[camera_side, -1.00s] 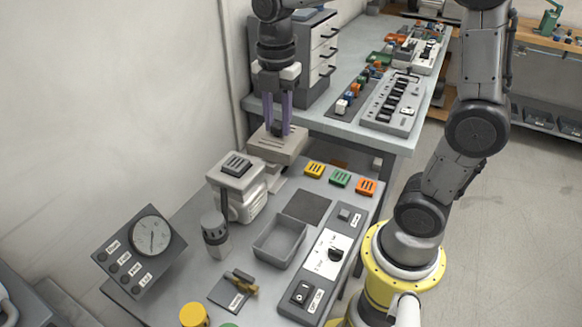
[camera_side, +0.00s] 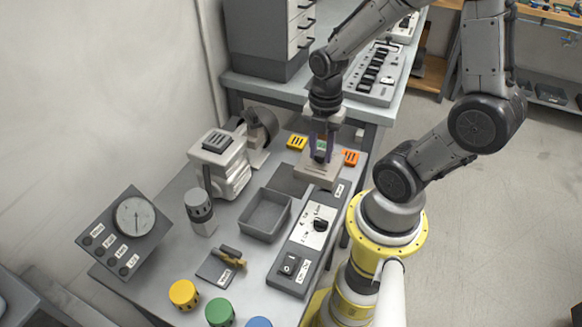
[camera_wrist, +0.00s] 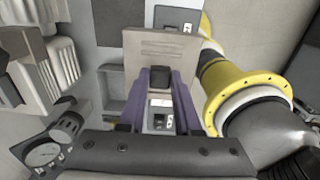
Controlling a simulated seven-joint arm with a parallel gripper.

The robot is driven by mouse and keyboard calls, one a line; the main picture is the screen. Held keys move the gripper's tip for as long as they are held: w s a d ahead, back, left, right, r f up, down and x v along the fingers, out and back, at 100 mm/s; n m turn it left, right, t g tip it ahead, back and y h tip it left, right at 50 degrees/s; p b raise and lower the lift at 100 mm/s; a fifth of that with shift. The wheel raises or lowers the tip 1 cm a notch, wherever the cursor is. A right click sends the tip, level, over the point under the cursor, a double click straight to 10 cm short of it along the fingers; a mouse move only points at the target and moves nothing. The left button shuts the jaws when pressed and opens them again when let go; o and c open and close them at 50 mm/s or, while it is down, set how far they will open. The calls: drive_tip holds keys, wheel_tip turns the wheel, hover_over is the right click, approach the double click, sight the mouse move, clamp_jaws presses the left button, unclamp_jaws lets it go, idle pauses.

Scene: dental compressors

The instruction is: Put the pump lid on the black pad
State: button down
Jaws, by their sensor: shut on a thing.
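The pump lid (camera_side: 318,174) is a beige block with a dark knob on top. My gripper (camera_side: 320,152) has its purple fingers shut on the knob and holds the lid roughly level, apparently above the bench. The black pad (camera_side: 284,178) is a dark flat square, partly hidden by the lid, which hangs to its right. In the wrist view the lid (camera_wrist: 155,48) is in my fingers (camera_wrist: 160,82), and a dark square that looks like the pad (camera_wrist: 107,22) lies to its left. The pump (camera_side: 222,165) stands left, with its round grey inner part (camera_side: 259,128) exposed.
Yellow (camera_side: 297,142) and orange (camera_side: 351,158) blocks lie behind the lid. A grey tray (camera_side: 265,215) sits in front of the pad. A control panel (camera_side: 308,240) runs along the bench's right side. A grey cylinder (camera_side: 200,212) stands left of the tray.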

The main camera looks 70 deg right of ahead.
drive_tip(key=shift+w+d+f, duration=0.7)
drive_tip(key=shift+w+f, duration=0.9)
drive_tip(key=shift+f, duration=0.3)
drive_tip(key=shift+w+d+f, duration=0.7)
drive_tip(key=shift+w+f, duration=0.85)
drive_tip(key=shift+f, duration=0.3)
drive_tip(key=shift+w+d+f, duration=0.7)
drive_tip(key=shift+w+f, duration=0.9)
drive_tip(key=shift+f, duration=0.3)
drive_tip(key=shift+f, duration=0.15)
drive_tip(key=c, duration=0.6)
unclamp_jaws()
